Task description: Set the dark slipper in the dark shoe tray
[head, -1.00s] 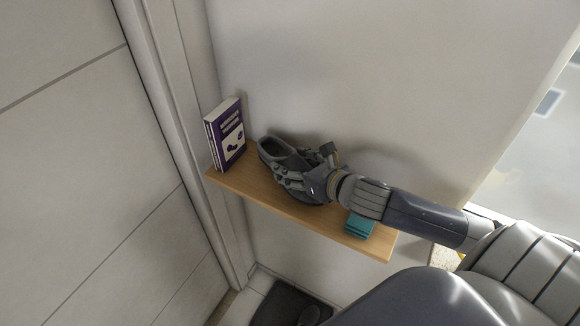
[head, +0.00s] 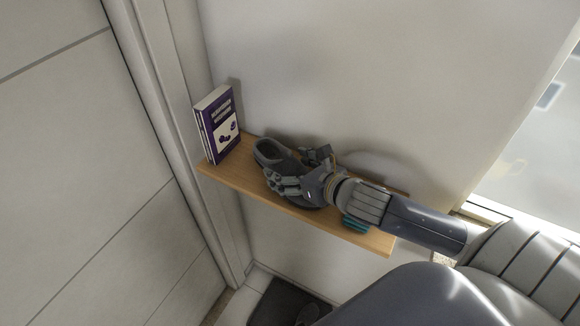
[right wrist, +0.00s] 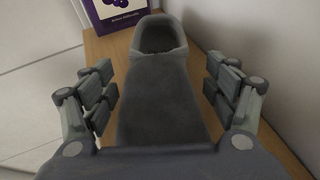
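The dark grey slipper (head: 268,151) lies on the wooden wall shelf (head: 225,176), its heel opening towards the book. My right gripper (head: 285,187) is at the slipper, with its fingers on either side of it. In the right wrist view the slipper (right wrist: 162,95) runs between the two spread fingers, its open end facing away; the fingers look open, close to its sides. A dark tray (head: 272,303) on the floor below is cut off by the picture's lower edge. A dark shoe-like item (head: 308,314) shows partly at it. My left gripper is out of view.
A purple and white book (head: 222,125) stands upright at the shelf's left end. A teal item (head: 354,224) lies on the shelf under my right arm, mostly covered. The wall is close behind the shelf.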

